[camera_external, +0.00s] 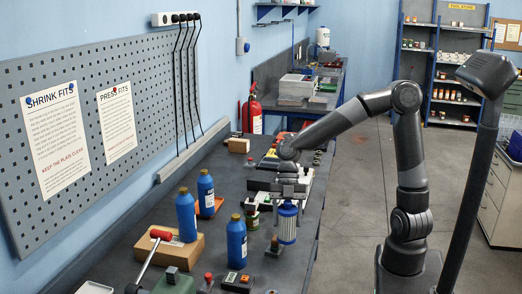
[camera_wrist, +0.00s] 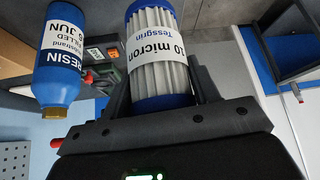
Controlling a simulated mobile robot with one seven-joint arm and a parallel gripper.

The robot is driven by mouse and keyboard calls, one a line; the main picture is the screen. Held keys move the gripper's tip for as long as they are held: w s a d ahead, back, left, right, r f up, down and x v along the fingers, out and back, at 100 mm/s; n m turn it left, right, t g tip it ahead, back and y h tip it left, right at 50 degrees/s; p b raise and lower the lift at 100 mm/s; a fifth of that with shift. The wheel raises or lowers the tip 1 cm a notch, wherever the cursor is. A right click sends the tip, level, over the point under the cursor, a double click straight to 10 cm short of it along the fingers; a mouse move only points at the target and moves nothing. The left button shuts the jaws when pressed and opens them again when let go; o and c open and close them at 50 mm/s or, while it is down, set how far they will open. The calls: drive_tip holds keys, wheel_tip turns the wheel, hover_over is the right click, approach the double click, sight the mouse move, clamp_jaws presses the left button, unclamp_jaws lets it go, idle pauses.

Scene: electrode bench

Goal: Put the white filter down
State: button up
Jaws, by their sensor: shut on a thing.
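The white filter (camera_external: 287,224) is a pleated white cylinder with blue end caps, near the right edge of the dark bench (camera_external: 325,190). It also shows in the wrist view (camera_wrist: 156,20), with a label reading "10 micron". My gripper (camera_external: 288,198) is shut on the filter, with one dark finger on each side of it. In the external view the filter hangs upright below my gripper. I cannot tell whether its lower cap touches the bench.
Several blue bottles stand left of the filter, one close by (camera_external: 236,242); a blue resin bottle (camera_wrist: 62,55) shows in the wrist view. A cardboard box (camera_external: 170,250) and a red-handled tool (camera_external: 160,236) lie front left. Small parts crowd the bench around the filter.

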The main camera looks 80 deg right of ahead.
sight(280, 209)
drive_tip(key=shift+w+a+f, duration=0.15)
drive_tip(key=shift+a+f, duration=2.05)
drive_tip(key=shift+f, duration=0.1)
drive_tip(key=shift+w+a+f, duration=0.1)
drive_tip(key=shift+a+f, duration=2.05)
drive_tip(key=shift+f, duration=0.15)
drive_tip(key=shift+f, duration=0.15)
drive_tip(key=o, duration=1.1)
drive_tip(key=shift+o, duration=0.2)
drive_tip(key=v, duration=1.2)
